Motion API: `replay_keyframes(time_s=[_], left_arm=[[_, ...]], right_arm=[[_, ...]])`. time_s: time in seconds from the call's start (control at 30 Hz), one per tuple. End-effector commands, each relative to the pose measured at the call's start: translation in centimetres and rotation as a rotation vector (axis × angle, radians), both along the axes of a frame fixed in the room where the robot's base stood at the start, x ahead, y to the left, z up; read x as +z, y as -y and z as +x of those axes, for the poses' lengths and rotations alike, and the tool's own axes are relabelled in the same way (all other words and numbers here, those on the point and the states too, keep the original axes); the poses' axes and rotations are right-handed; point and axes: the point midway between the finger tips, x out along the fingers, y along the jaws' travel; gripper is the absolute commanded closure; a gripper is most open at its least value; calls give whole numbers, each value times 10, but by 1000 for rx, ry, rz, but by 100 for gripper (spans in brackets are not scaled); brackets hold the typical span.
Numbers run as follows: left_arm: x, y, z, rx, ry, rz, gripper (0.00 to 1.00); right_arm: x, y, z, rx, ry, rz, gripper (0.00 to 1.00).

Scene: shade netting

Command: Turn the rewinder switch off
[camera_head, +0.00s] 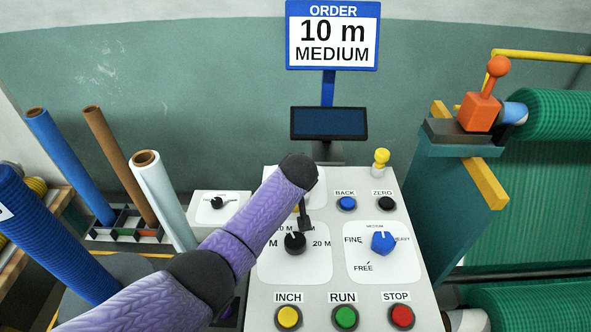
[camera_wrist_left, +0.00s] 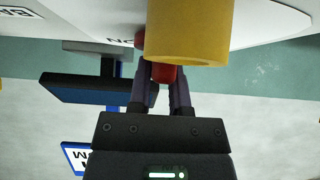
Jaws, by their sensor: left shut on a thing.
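My left gripper (camera_head: 304,217) reaches over the upper left panel of the grey control console (camera_head: 258,270), pointing down. In the left wrist view its fingers (camera_wrist_left: 162,95) are shut on a small red part (camera_wrist_left: 165,73), which I take for the rewinder switch's lever. A yellow cylinder (camera_wrist_left: 188,35) stands right in front of the red part and hides some of it. An upside-down label that seems to read ON is beside it on the white panel. In the head view my arm hides the switch, so its setting cannot be read. My right gripper is not in view.
Close by are a black length knob (camera_head: 295,243), a blue knob (camera_head: 383,242), a blue BACK button (camera_head: 347,204) and a black ZERO button (camera_head: 382,203). INCH, RUN and STOP buttons line the front. A dark screen (camera_head: 329,123) stands behind. Upright rolls are left.

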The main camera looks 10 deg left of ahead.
Motion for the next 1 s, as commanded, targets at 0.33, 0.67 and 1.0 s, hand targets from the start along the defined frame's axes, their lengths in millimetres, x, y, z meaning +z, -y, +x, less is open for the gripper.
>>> replay_keyframes(time_s=[0.33,0.67,1.0], left_arm=[[-8,2,1,322,0,-2,100],[-9,1,1,579,0,0,100],[-5,0,0,726,-1,1,100]], right_arm=[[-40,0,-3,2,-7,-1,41],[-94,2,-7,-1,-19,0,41],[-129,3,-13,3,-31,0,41]])
